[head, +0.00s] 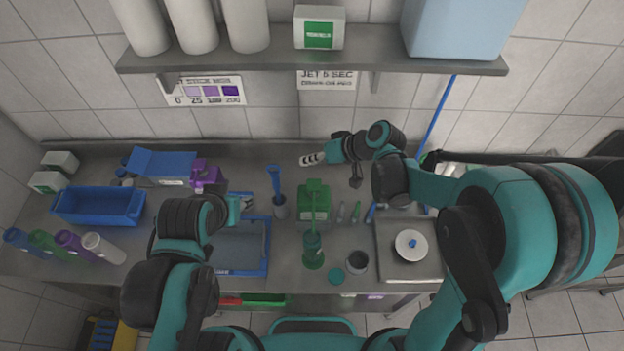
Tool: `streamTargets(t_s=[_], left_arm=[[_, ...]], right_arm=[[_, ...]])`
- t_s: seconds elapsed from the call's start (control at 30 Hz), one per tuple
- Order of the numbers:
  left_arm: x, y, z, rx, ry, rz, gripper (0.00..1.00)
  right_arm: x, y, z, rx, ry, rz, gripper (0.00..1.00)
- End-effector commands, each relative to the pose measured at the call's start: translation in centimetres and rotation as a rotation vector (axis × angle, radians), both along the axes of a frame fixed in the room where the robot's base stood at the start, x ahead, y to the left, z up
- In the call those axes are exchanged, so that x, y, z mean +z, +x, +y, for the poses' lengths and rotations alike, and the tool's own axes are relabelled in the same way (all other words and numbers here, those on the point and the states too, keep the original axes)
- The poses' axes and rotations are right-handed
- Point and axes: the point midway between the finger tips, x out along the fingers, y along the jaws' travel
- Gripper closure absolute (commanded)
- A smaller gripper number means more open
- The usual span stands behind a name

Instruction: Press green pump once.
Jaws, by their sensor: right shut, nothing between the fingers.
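A green pump bottle (313,250) stands near the front of the bench, with a thin green stem rising from it. A squarer green container (314,202) stands just behind it, and the stem overlaps it in the picture. My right gripper (311,159) is shut and empty. It reaches in from the right, behind and above the green container, apart from the pump. My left gripper (241,204) is over the blue-rimmed tray, left of the pump. Its fingers are too small and partly hidden to tell their state.
A blue-rimmed tray (266,247) lies left of the pump. A blue-handled tool in a grey holder (280,209) stands between. A shelf (280,60) hangs behind.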

Motion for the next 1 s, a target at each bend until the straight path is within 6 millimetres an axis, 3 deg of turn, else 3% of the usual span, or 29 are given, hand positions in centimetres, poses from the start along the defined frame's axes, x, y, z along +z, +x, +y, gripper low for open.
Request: streamTargets(t_s=[0.37,0.83,1.0], left_arm=[[-0.8,0.0,0.0,0.0,0.0,0.0,0.6],[-5.5,0.0,0.0,0.0,0.0,0.0,0.6],[-6.9,0.0,0.0,0.0,0.0,0.0,0.6]], right_arm=[[-1.0,0.0,0.0,-0.001,-0.001,0.0,1.0],[-7.3,0.0,0.0,-0.002,-0.001,0.0,1.0],[-8.7,0.0,0.0,-0.002,-0.001,0.0,1.0]])
